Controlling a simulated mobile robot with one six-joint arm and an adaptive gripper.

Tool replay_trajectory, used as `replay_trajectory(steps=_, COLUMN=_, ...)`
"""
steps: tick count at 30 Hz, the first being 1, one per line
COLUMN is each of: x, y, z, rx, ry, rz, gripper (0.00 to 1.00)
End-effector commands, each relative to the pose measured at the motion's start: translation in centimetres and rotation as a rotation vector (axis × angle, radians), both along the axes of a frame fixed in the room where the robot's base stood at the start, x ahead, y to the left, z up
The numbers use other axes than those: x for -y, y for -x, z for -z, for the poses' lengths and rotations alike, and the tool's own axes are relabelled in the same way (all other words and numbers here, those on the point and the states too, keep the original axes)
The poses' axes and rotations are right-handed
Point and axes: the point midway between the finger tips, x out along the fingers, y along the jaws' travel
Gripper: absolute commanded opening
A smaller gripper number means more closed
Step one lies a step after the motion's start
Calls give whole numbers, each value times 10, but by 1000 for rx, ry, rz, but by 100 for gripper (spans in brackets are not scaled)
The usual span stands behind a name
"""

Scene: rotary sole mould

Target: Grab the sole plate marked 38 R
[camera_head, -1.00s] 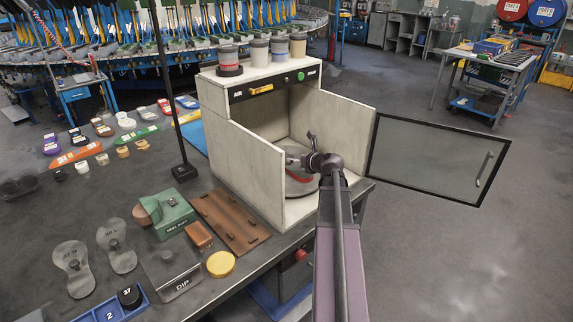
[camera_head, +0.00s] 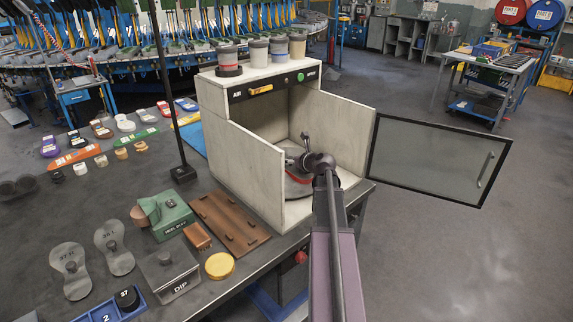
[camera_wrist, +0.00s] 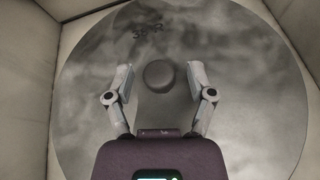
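In the wrist view, the sole plate marked 38 R (camera_wrist: 150,45) lies on a grey round disc (camera_wrist: 255,120) inside the pale box. Its 38 R lettering shows near the top, and a dark round knob (camera_wrist: 159,76) stands up from it. The plate's outline is hard to tell from the disc. My gripper (camera_wrist: 161,73) is open, with one finger on each side of the knob and visible gaps to both. I cannot tell the height between fingertips and knob. In the head view, my arm reaches into the open box (camera_head: 240,165) and hides much of the disc.
The box's side walls (camera_head: 340,130) stand close around my gripper, and its glazed door (camera_head: 435,160) is swung open to the right. Two other knobbed sole plates (camera_head: 70,271) (camera_head: 114,248) lie on the table at left. Pots (camera_head: 258,52) stand on the box.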

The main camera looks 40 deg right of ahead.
Motion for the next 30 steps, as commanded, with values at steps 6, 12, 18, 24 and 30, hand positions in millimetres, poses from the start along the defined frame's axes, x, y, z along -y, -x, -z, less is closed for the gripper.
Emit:
replay_trajectory(steps=6, x=0, y=0, z=0, rx=0, ry=0, rz=-1, gripper=0)
replay_trajectory(steps=12, x=-1, y=0, z=0, rx=0, ry=0, rz=-1, gripper=0)
replay_trajectory(steps=18, x=-1, y=0, z=-1, rx=0, ry=0, rz=-1, gripper=0)
replay_trajectory(steps=24, x=-1, y=-1, z=-8, rx=0, ry=0, rz=-1, gripper=0)
replay_trajectory(steps=30, x=-1, y=-1, z=-22, rx=0, ry=0, rz=-1, gripper=0)
